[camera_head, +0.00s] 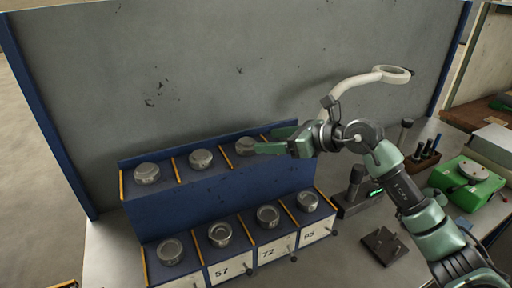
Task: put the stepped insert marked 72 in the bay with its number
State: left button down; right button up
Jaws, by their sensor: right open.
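My right gripper (265,140) is open, with its fingers beside the rightmost visible round metal insert (244,147) on the upper step of a blue rack (215,200). One finger covers part of that insert; I cannot tell whether they touch. Two more metal inserts, one at left (147,173) and one in the middle (200,159), sit on the upper step. No number can be read on any insert. The bay labelled 72 (270,254) is on the lower step, and a metal insert (268,215) sits in it. My left gripper is not in view.
The lower step also holds inserts at far left (170,252), in the bay labelled 57 (220,234) and at right (307,201). Yellow dividers separate the bays. A grey panel (200,70) stands behind. A magnifier lamp (360,82), a green device (468,183) and a dark plate (383,245) are at right.

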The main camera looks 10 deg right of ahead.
jog(key=shift+b+v, duration=0.45)
jog(key=shift+v, duration=1.3)
